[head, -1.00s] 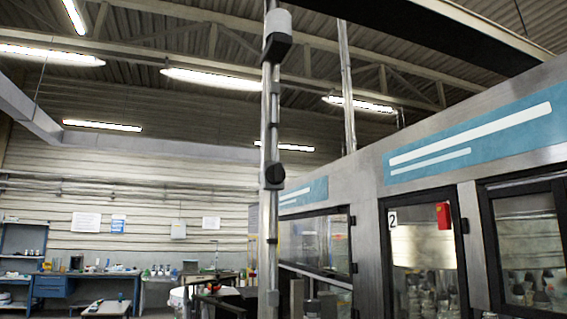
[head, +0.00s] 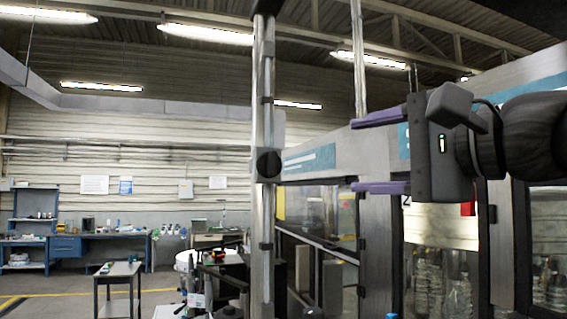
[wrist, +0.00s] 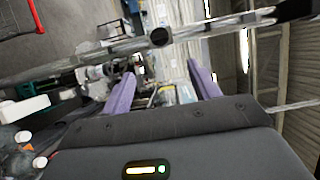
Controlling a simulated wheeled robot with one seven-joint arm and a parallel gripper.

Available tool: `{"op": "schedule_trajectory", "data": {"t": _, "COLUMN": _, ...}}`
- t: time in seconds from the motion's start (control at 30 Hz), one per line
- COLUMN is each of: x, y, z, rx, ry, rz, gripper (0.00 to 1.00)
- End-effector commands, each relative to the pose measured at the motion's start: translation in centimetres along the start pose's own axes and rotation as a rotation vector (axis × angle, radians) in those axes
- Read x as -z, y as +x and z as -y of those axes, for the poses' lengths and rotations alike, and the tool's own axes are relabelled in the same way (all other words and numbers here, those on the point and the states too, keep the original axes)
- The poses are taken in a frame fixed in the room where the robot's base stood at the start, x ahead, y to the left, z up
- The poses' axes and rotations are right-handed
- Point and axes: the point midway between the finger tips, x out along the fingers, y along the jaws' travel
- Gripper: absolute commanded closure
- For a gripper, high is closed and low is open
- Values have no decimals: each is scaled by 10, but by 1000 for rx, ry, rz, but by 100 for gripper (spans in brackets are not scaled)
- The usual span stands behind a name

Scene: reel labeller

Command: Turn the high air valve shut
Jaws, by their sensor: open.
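A round black knob, which I take for the high air valve (head: 268,164), sits on an upright metal pipe (head: 262,210) in the middle of the head view. In the wrist view the knob (wrist: 160,37) lies ahead of the fingertips, about midway between them. How far the valve is turned cannot be made out. My gripper (head: 355,155) is open and empty, with its two purple fingers spread one above the other. It is to the right of the knob in the head view, pointing left, and apart from it. It also shows in the wrist view (wrist: 160,69).
The machine with glass doors (head: 383,250) stands on the right behind my gripper. A second upright pipe (head: 358,60) rises behind. A small table (head: 118,270) and a blue workbench (head: 66,246) stand at the far left. The space between fingers and knob looks clear.

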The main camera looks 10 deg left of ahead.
Motion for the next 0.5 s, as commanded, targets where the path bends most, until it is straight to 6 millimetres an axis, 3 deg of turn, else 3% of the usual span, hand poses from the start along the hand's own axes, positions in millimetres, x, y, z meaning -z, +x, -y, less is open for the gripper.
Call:
{"op": "schedule_trajectory", "data": {"t": 0.27, "x": 0, "y": 6, "z": -1, "rx": -3, "ry": -1, "rz": 1, "gripper": 39}}
{"op": "schedule_trajectory", "data": {"t": 0.5, "x": 2, "y": 35, "z": 1, "rx": -5, "ry": 0, "rz": -2, "gripper": 39}}
